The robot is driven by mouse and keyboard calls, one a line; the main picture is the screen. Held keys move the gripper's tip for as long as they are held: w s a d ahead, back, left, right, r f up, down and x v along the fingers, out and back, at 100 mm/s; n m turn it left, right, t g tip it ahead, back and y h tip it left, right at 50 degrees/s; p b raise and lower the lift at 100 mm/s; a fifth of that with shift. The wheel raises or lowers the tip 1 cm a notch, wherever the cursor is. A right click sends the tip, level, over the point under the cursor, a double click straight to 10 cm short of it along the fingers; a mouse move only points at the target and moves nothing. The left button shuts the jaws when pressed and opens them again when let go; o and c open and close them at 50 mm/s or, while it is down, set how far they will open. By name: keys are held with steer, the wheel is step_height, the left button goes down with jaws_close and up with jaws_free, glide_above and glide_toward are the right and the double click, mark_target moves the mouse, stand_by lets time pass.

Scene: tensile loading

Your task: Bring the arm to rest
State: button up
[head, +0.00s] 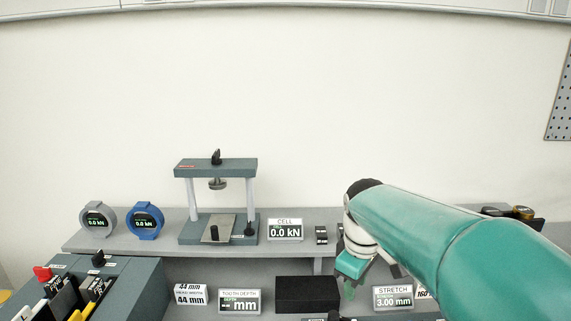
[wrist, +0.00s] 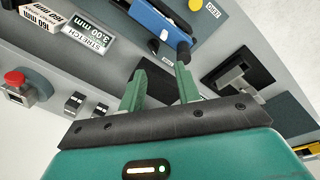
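My arm reaches in from the right in the head view, its teal links covering the right part of the bench. My gripper (head: 348,288) points down over the bench front, close to the right end of a black block (head: 307,294). In the wrist view my gripper (wrist: 161,72) has its two green fingers apart, with nothing visible between them. The fingertips partly hide in the head view.
A grey press frame (head: 216,200) stands on the raised shelf, beside a silver ring gauge (head: 98,219) and a blue one (head: 145,221). A CELL display (head: 285,229) reads 0.0 kN; a STRETCH display (head: 393,297) reads 3.00 mm. A blue device (wrist: 160,25) lies beyond my fingers.

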steer(key=s+m+t, duration=0.4)
steer(key=s+m, duration=0.5)
steer(key=s, duration=0.8)
steer(key=shift+d+m, duration=0.3)
steer(key=shift+s, duration=0.1)
stand_by(0.8)
